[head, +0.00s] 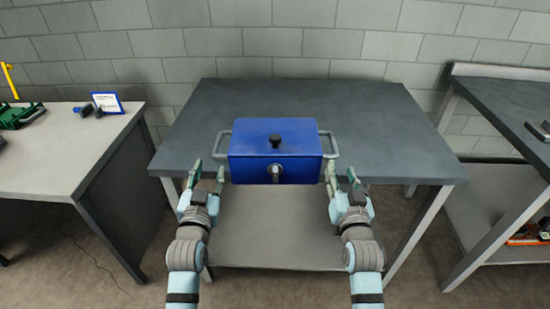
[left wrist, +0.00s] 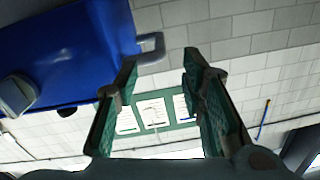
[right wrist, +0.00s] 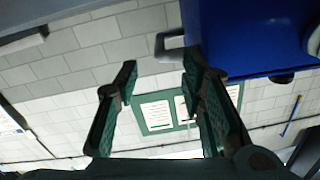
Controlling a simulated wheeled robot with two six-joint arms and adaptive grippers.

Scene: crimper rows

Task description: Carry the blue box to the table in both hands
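The blue box (head: 276,160) has a black lid knob, a grey front knob and a grey handle on each side. It appears level at the grey table's (head: 190,131) front edge; I cannot tell whether it rests there. My left gripper (head: 207,170) is open and empty, just in front of the left handle (head: 218,146). That handle shows beyond the fingertips in the left wrist view (left wrist: 151,46). My right gripper (head: 341,170) is open and empty, near the right handle (head: 331,146), which also shows beyond the fingertips in the right wrist view (right wrist: 170,46).
A light workbench (head: 60,155) at the left holds green tools and a small blue-framed sign (head: 107,103). Another bench (head: 500,105) stands at the right. The table top is clear behind and beside the box. A lower shelf (head: 270,235) lies under it.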

